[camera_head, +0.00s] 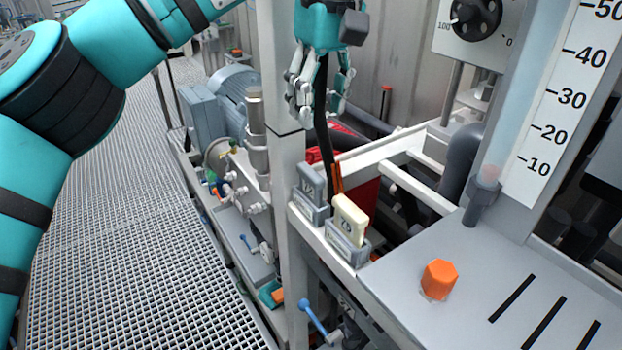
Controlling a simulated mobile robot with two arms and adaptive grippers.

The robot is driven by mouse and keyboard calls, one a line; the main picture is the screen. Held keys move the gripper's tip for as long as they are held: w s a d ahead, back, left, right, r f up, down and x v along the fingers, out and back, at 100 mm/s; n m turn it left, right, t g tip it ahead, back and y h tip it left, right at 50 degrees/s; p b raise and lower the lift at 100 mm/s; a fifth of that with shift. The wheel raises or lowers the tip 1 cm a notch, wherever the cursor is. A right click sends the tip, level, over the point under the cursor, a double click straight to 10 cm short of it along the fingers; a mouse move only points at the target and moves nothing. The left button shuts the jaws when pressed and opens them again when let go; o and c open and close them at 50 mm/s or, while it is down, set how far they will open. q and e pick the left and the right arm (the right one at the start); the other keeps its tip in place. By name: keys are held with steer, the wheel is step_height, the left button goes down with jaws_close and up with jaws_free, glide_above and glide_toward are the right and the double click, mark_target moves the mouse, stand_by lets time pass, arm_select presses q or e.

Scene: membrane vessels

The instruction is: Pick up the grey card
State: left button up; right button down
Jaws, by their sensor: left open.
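The grey card (311,182) stands upright in a small grey holder (312,212) on a light frame beam. A cream card (350,220) stands in a similar grey holder (347,248), just to its right and nearer to me. My left gripper (320,108) hangs pointing down above the grey card, apart from it. Its fingers are spread and nothing is held between them. The exact height gap to the card is hard to judge. My right gripper is not in view.
A grey upright post (290,200) stands just left of the card holders. An orange hexagonal knob (439,279) sits on the slotted grey panel (470,300) at right. A scale board (550,100) rises behind it. Grated walkway (120,220) lies at left.

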arm_select(q)
steer(key=p, duration=0.1)
glide_above(311, 172)
steer(key=s, duration=0.1)
steer(key=f, duration=0.5)
steer(key=shift+d+f, duration=0.3)
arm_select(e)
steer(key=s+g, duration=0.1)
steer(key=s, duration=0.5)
arm_select(q)
steer(key=f, duration=0.3)
steer(key=shift+w, duration=0.4)
steer(key=shift+a+f+p, duration=0.1)
steer(key=shift+f+p, duration=0.5)
steer(key=shift+f, duration=0.15)
steer(key=f, duration=0.1)
steer(key=f+p, duration=0.1)
steer(key=f, duration=0.1)
steer(key=f+p, duration=0.1)
steer(key=shift+w+a+f, duration=0.2)
steer(key=shift+w+a, duration=0.1)
steer(key=shift+f, duration=0.15)
steer(key=shift+d, duration=0.1)
steer(key=shift+c, duration=1.1)
jaws_close()
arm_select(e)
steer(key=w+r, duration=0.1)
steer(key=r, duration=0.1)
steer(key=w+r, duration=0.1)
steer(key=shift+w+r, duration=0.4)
